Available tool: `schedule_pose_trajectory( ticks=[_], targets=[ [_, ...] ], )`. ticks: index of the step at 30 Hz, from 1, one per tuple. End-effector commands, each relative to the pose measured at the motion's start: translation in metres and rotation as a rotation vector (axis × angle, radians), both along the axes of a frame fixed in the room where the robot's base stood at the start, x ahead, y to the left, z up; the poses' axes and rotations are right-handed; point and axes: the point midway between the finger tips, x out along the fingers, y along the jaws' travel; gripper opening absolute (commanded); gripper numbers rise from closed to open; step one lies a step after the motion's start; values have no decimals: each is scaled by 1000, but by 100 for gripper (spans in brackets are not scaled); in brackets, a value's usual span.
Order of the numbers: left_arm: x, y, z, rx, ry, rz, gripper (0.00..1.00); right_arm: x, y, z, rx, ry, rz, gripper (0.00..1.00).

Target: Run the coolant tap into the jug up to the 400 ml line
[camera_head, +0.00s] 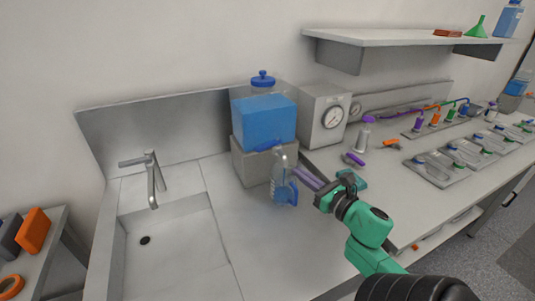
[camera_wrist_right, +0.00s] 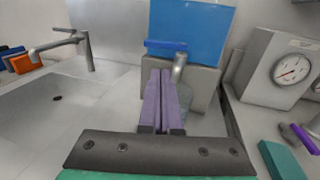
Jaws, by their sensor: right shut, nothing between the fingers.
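The coolant tank (camera_head: 266,118) is a blue-filled box on a grey block (camera_head: 250,164); it also shows in the wrist view (camera_wrist_right: 192,30). Its tap has a blue lever (camera_wrist_right: 165,45) and a grey spout (camera_wrist_right: 179,66). The clear jug (camera_head: 283,188) with a blue handle stands below the spout; blue shows in its lower part, but its marks are too small to read. My right gripper (camera_head: 299,173) has purple fingers, shut and empty, beside the jug's upper right. In the wrist view its fingertips (camera_wrist_right: 163,72) appear just below the lever; contact cannot be told. My left gripper is out of view.
A sink with a grey faucet (camera_head: 153,178) lies to the left. A grey box with a dial (camera_head: 323,116) stands right of the tank. A teal block (camera_wrist_right: 281,159) lies on the bench at right. The bench in front of the jug is clear.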

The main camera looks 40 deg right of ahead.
Motion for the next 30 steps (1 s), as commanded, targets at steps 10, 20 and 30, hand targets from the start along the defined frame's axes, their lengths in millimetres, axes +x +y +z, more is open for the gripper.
schedule_pose_trajectory(
  ticks=[10, 20, 30],
  targets=[
    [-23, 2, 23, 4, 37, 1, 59, 75, -6, 6, 6, -4, 0, 0],
    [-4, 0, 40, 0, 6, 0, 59, 124, -9, 2, 8, -1, -1, 0],
    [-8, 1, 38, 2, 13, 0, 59, 127, -9, -1, 7, 1, -1, 0]
  ],
)
